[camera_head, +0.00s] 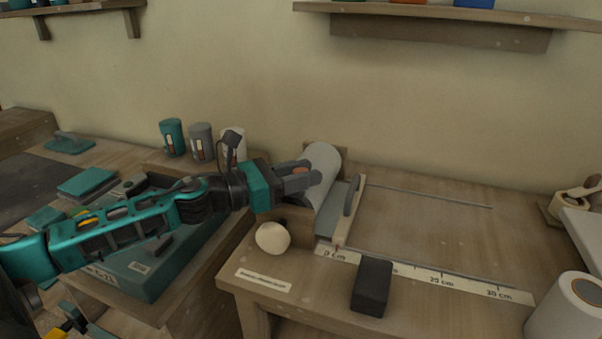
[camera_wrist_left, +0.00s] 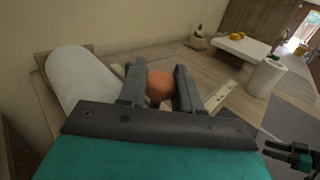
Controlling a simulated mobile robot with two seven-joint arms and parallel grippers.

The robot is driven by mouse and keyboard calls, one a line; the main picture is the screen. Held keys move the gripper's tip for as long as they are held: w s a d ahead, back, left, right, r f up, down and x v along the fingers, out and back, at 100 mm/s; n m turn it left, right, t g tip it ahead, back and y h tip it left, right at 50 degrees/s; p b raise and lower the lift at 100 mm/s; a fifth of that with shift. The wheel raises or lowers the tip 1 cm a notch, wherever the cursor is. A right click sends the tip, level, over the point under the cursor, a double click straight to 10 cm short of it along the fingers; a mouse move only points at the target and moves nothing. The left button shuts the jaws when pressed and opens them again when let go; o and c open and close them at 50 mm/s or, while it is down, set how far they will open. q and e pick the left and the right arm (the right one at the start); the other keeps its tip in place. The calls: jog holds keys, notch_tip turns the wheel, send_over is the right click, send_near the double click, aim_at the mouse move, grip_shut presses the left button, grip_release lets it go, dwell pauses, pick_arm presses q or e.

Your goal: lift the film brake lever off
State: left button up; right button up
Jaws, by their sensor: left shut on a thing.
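The film brake lever shows as a reddish-brown round knob (camera_head: 301,170) between the fingers of my left gripper (camera_head: 300,178). In the left wrist view the knob (camera_wrist_left: 159,86) sits between both fingertips, and my left gripper (camera_wrist_left: 158,84) is shut on it. The rest of the lever is hidden behind the fingers. A white film roll (camera_head: 324,163) lies just right of the gripper at the back of the bench; it also shows in the left wrist view (camera_wrist_left: 84,82). A dark and teal part, apparently my right gripper (camera_wrist_left: 292,152), shows small at the lower right edge of the wrist view.
Right of the roll is a wooden bar with a grey handle (camera_head: 351,196). Several cans, including a teal one (camera_head: 172,138), stand behind my left arm. The bench middle is clear.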

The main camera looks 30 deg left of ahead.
pick_arm(q)
grip_shut()
